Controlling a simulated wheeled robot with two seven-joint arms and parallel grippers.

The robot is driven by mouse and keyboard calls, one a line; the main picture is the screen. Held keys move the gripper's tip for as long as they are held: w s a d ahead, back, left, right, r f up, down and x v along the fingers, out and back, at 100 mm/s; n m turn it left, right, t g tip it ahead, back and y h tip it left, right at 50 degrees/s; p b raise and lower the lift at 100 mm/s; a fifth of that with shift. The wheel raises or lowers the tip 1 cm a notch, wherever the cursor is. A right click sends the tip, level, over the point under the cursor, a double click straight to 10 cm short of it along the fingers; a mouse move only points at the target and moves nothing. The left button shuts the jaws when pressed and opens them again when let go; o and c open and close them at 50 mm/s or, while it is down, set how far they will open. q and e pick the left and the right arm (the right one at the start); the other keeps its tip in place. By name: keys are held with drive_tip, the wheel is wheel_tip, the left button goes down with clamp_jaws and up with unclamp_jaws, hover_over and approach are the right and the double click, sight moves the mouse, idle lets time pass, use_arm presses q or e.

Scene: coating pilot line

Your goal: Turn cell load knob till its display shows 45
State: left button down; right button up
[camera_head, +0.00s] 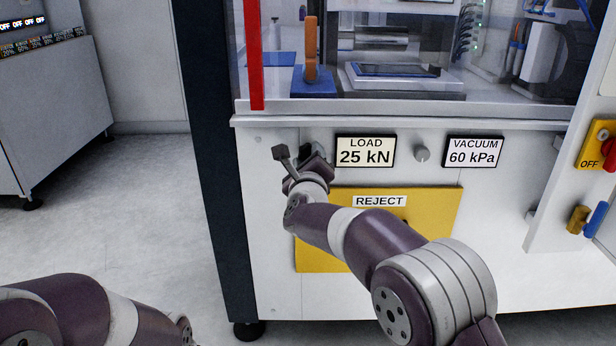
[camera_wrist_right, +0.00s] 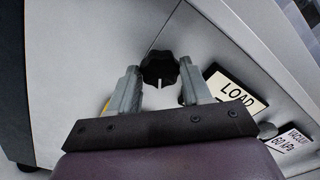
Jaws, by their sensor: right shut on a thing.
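The load display (camera_head: 365,151) is a white label reading "LOAD 25 kN" on the cell's front panel. The black lobed load knob (camera_wrist_right: 160,68) with a white pointer mark sits left of that display and shows in the right wrist view between my fingertips. My right gripper (camera_wrist_right: 159,78) is shut on the knob. In the head view my right wrist and gripper hide most of the knob. Part of my left arm shows at the bottom left of the head view, but its gripper is out of view.
A vacuum display (camera_head: 473,151) reading 60 kPa and a small grey knob (camera_head: 422,154) are to the right. A yellow REJECT panel (camera_head: 440,215) lies below. A yellow and red OFF switch (camera_head: 599,146) is at far right. Open floor (camera_head: 110,215) is on the left.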

drive_tip(key=shift+f+m+b, duration=0.1)
drive_tip(key=shift+m+b, duration=4.8)
drive_tip(key=shift+m, duration=0.4)
drive_tip(key=o, duration=1.1)
drive_tip(key=shift+c, duration=0.2)
